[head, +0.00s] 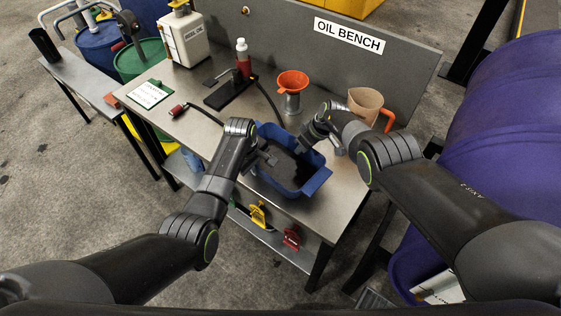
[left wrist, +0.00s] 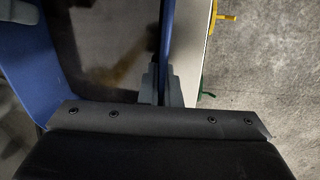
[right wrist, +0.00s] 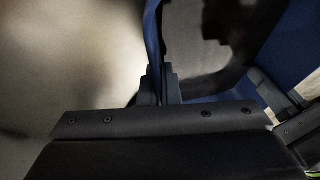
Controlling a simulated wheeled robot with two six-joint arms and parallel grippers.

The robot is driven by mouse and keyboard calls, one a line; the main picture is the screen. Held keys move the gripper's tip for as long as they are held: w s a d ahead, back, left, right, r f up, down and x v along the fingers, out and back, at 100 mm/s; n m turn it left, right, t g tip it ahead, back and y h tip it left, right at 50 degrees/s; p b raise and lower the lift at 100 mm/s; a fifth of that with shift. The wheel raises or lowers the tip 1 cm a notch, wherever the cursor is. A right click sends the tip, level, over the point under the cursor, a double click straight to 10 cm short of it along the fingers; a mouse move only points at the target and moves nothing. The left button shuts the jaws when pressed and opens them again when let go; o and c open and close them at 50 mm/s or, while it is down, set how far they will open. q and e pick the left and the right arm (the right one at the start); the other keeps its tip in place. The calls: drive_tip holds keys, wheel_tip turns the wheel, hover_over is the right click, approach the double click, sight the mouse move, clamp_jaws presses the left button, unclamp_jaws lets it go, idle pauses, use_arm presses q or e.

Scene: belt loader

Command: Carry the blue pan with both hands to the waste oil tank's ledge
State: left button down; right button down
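The blue pan (head: 313,185) is at the front of the oil bench, with dark liquid in it. I cannot tell whether it rests on the top or is slightly raised. My left gripper (head: 267,158) is at its left wall; in the left wrist view its fingers (left wrist: 162,82) pinch the blue rim (left wrist: 167,35). My right gripper (head: 302,146) is at the far wall; in the right wrist view its fingers (right wrist: 158,82) pinch the rim (right wrist: 152,35). No label in view marks the waste oil tank or its ledge.
A green drum (head: 140,58), blue drum (head: 100,45) and narrow grey table (head: 82,80) stand left. Purple drums (head: 510,110) stand right.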

use_arm(q)
drive_tip(key=shift+r, duration=0.15)
use_arm(e)
drive_tip(key=shift+w+r, duration=0.1)
drive_tip(key=shift+r, duration=0.1)
